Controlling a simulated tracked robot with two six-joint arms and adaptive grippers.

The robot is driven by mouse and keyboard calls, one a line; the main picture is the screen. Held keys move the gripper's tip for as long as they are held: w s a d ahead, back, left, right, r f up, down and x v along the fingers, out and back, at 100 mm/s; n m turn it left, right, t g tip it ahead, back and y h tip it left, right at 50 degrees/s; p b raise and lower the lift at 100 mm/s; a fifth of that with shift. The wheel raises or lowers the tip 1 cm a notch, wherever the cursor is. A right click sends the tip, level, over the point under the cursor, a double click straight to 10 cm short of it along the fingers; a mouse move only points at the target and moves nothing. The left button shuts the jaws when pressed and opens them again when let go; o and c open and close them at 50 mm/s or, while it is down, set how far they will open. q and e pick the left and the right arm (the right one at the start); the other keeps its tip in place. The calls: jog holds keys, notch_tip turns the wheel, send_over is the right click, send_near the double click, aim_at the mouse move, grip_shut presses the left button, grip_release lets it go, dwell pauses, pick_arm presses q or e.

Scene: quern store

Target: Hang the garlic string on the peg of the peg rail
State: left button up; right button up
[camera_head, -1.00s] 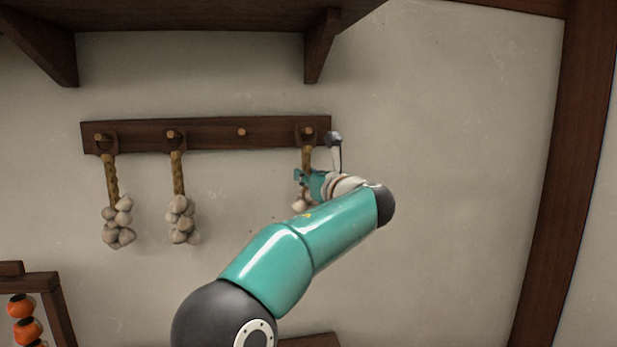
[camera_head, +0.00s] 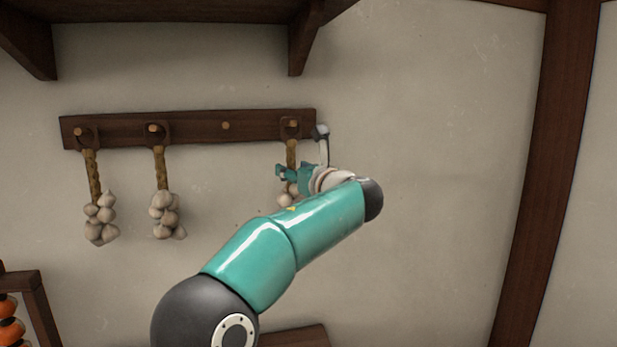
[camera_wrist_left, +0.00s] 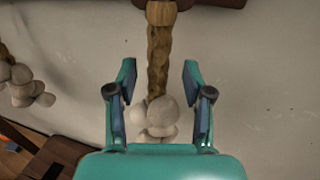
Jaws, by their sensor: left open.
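The dark peg rail (camera_head: 190,129) is on the wall, with several wooden pegs. A garlic string (camera_head: 291,150) hangs by its loop on the rightmost peg (camera_head: 292,125); its bulbs (camera_head: 288,196) are partly hidden by my gripper. The peg second from the right (camera_head: 226,126) is bare. My left gripper (camera_head: 291,174) is open at this string, below the rail. In the left wrist view its fingers (camera_wrist_left: 160,72) stand apart on either side of the braid (camera_wrist_left: 159,50), with gaps to both, and pale bulbs (camera_wrist_left: 162,115) show below. My right gripper is not in view.
Two other garlic strings hang on the left pegs, at the far left (camera_head: 100,215) and beside it (camera_head: 166,212). A dark shelf (camera_head: 170,12) with brackets juts out above the rail. A timber post (camera_head: 535,180) stands right; the wall between is clear.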

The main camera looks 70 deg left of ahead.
pick_arm(q)
jog(key=w+d, duration=0.2)
jog(key=d, duration=0.9)
jog(key=w+d+f+m+t+h, duration=0.2)
jog(key=w+f+t, duration=0.1)
jog(key=w+f, duration=0.55)
jog(key=w+d+f+m+t+h, duration=0.1)
jog(key=w+d+f+t+h, duration=0.3)
jog(key=f, duration=0.7)
jog(key=w+d+f+h, duration=0.2)
jog(key=d+f, duration=0.2)
jog(key=f, duration=0.3)
jog(key=w+d+f+g+h, duration=0.1)
jog(key=w+d+f+h, duration=0.15)
jog(key=f, duration=0.45)
jog(key=w+d+f+h, duration=0.15)
jog(key=d+f, duration=0.25)
jog(key=f, duration=0.4)
jog(key=s+d+f+n+g+h+b, duration=0.1)
jog(key=s+d+f+n+h, duration=0.2)
jog(key=d+f, duration=0.6)
jog(key=s+d+f+n+g+h, duration=0.15)
jog(key=d+f+n+h, duration=0.25)
jog(key=d+f, duration=0.5)
jog(key=s+d+f+n+h, duration=0.2)
jog(key=s+d+f+n, duration=0.8)
jog(key=s+d+n, duration=0.2)
jog(key=shift+s+f+n+h+b, duration=0.2)
jog(key=shift+f+n+h+b, duration=0.2)
jog(key=shift+n, duration=0.7)
